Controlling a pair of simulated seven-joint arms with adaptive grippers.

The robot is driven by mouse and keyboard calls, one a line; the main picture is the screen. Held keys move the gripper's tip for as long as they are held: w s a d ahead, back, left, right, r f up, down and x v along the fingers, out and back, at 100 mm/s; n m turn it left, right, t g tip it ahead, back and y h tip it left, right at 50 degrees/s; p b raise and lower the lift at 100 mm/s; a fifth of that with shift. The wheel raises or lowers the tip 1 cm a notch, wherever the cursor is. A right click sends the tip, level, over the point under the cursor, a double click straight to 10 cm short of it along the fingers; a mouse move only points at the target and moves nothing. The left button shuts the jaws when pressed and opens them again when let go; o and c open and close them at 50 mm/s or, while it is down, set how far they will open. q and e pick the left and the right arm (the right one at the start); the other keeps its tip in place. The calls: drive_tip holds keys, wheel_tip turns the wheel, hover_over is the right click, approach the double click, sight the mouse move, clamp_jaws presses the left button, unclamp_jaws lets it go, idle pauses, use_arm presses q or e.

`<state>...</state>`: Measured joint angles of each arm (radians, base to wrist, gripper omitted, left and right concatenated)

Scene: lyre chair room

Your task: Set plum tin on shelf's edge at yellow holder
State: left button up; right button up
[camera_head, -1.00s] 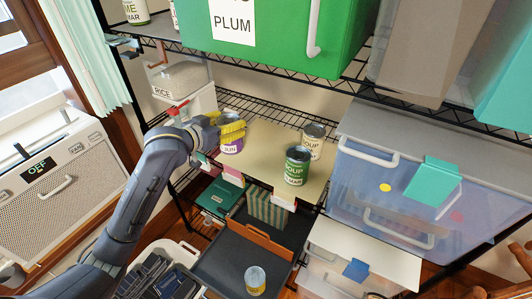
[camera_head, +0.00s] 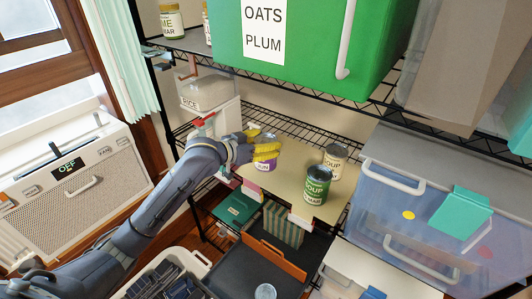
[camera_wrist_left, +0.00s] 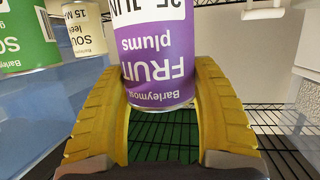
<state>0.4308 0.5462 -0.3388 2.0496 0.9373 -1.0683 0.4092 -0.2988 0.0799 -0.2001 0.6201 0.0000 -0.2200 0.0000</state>
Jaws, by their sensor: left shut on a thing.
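The plum tin (camera_head: 264,166), with a purple label, is at the left end of a cream board on the wire shelf. In the left wrist view the tin (camera_wrist_left: 160,55) shows upside down, reading "FRUIT plums". My left gripper (camera_head: 266,151) has yellow fingers shut around it, one on each side. I cannot tell whether the tin touches the board. The shelf's front edge carries a pink tag holder (camera_head: 251,189) just below the tin and a pale one (camera_head: 299,218) farther right. I cannot make out a clearly yellow holder. My right gripper is not in view.
A green soup tin (camera_head: 317,186) and a cream soup tin (camera_head: 335,160) stand to the right on the board (camera_head: 292,160). A rice container (camera_head: 207,95) stands at the left. A green bin (camera_head: 310,45) sits on the shelf above. Clear drawers (camera_head: 405,215) are at the right.

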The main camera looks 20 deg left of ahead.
use_arm(q)
drive_tip(key=shift+f, duration=1.8)
drive_tip(key=shift+f, duration=0.1)
drive_tip(key=o, duration=1.6)
drive_tip(key=shift+f, duration=0.1)
drive_tip(key=shift+c, duration=0.2)
drive_tip(key=shift+r, duration=0.2)
drive_tip(key=v, duration=1.2)
